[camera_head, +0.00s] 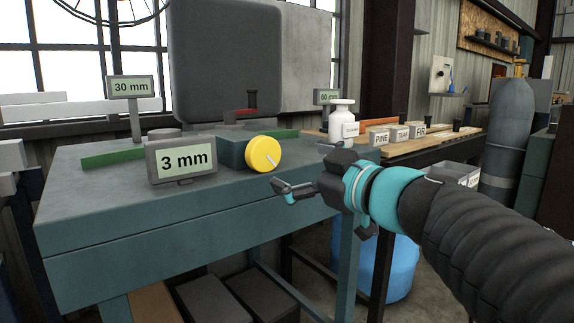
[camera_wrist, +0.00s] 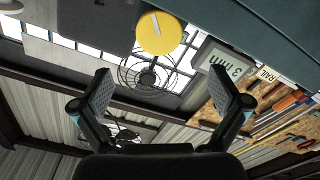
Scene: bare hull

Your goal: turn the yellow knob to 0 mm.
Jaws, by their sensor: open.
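The yellow knob (camera_head: 264,153) is round with a pale pointer line. It sits on the front of a dark teal block on the teal bench (camera_head: 90,222). A grey display (camera_head: 183,160) to its left reads 3 mm. My gripper (camera_head: 283,190) is open and empty, to the lower right of the knob and apart from it. In the wrist view the knob (camera_wrist: 159,33) shows beyond the two spread fingertips (camera_wrist: 163,92), above the gap between them. The display (camera_wrist: 226,66) is partly visible there, tilted, to the right of the knob.
A sign (camera_head: 130,88) reading 30 mm and another (camera_head: 326,97) reading 60 mm stand on the bench. A white bottle (camera_head: 342,122) and blocks labelled PINE (camera_head: 380,137) and FIR (camera_head: 419,129) stand right. A blue bin (camera_head: 388,266) is below. Space before the knob is clear.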

